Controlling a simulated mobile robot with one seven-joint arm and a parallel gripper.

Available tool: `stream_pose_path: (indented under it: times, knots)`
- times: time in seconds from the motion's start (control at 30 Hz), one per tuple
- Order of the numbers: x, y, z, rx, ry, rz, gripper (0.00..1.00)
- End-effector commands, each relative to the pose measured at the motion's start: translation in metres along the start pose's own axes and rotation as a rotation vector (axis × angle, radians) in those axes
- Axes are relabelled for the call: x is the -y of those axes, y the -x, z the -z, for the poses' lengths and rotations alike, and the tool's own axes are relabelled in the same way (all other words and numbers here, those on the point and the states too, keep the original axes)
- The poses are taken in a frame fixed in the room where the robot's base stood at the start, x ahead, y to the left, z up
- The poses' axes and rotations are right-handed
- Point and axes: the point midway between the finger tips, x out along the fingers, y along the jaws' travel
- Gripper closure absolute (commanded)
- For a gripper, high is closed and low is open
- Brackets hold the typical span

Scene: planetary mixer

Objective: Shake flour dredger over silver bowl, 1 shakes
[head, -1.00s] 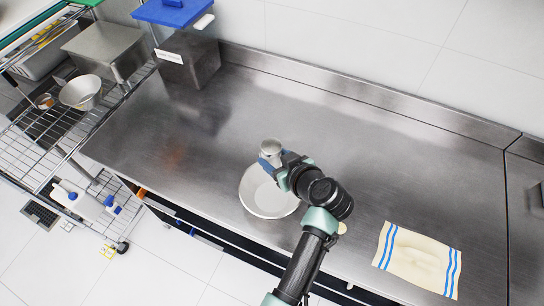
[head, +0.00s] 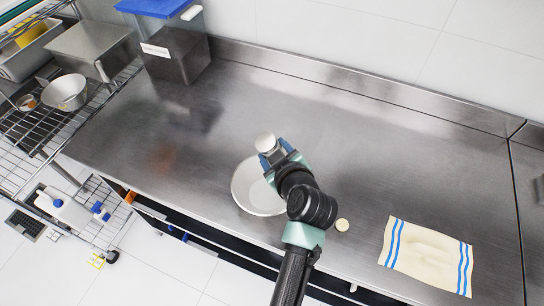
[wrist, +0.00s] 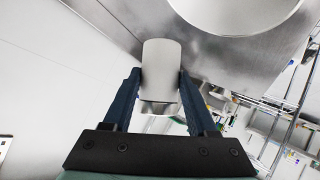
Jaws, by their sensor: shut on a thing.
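The flour dredger (head: 265,143) is a small pale metal cylinder, held between the two blue fingers of my gripper (head: 270,158). In the wrist view the dredger (wrist: 161,65) sits between the fingertips (wrist: 160,88), with a finger against each side. The silver bowl (head: 243,196) stands on the steel counter, partly hidden by my arm. The dredger shows at the bowl's far edge in the head view, above the counter; its exact height and tilt are hard to tell. The bowl's rim (wrist: 235,34) also shows at the top of the wrist view.
A small round pale thing (head: 342,225) lies right of my arm on the steel counter (head: 380,150). A striped cloth (head: 428,255) lies farther right. A blue-lidded bin (head: 175,55) stands back left, beside a wire rack (head: 22,165). The counter behind the bowl is clear.

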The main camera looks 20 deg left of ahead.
Motion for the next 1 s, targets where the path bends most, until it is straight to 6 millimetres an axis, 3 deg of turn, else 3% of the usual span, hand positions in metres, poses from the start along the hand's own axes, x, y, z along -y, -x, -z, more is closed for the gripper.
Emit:
stream_pose_path:
  times: [0.37,0.7,1.0]
  knots:
    - [-0.0010,-0.0004,-0.0009,0.000,0.027,-0.020,1.00]
    - [-0.0042,-0.0048,-0.0068,0.000,0.201,-0.137,1.00]
    - [-0.0067,-0.0028,-0.0033,0.000,0.225,-0.153,1.00]
